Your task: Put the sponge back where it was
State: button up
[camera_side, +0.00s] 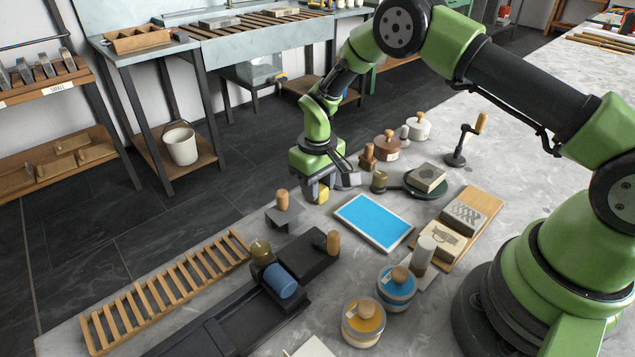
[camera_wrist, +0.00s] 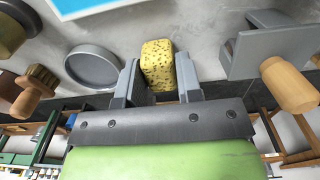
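The yellow, dark-speckled sponge (camera_wrist: 157,64) is between the two fingers of my gripper (camera_wrist: 159,82) in the wrist view. Both fingers press against its sides with no gap that I can see. In the side view the sponge (camera_side: 322,195) shows as a small yellow patch under my gripper (camera_side: 318,188), low near the far edge of the stone counter. I cannot tell whether its underside touches the counter. A round, shallow grey dish (camera_wrist: 92,67) lies empty just left of the fingers in the wrist view.
A blue panel with a pale frame (camera_side: 373,222) lies nearby. A grey plate tool with a wooden handle (camera_side: 283,208) stands close by; it shows right of the sponge in the wrist view (camera_wrist: 258,42). A wooden-handled brush (camera_wrist: 35,88) is beyond the dish. A slatted wooden rack (camera_side: 165,295) lies at front left.

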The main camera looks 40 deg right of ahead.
jog(key=o, duration=0.3)
jog(key=shift+o, duration=0.2)
notch_tip(320, 180, up, 20)
jog(key=s+t, duration=0.2)
jog(key=s, duration=0.1)
jog(key=s+r+m+t+y, duration=0.1)
jog(key=s+r+m+t, duration=0.1)
jog(key=s+r, duration=0.6)
jog(key=s+a+r+m+t+y, duration=0.1)
jog(key=s+r+m+t, duration=0.1)
jog(key=s, duration=1.1)
jog(key=shift+s+t, duration=0.4)
jog(key=shift+t, duration=0.2)
jog(key=shift+a, duration=0.1)
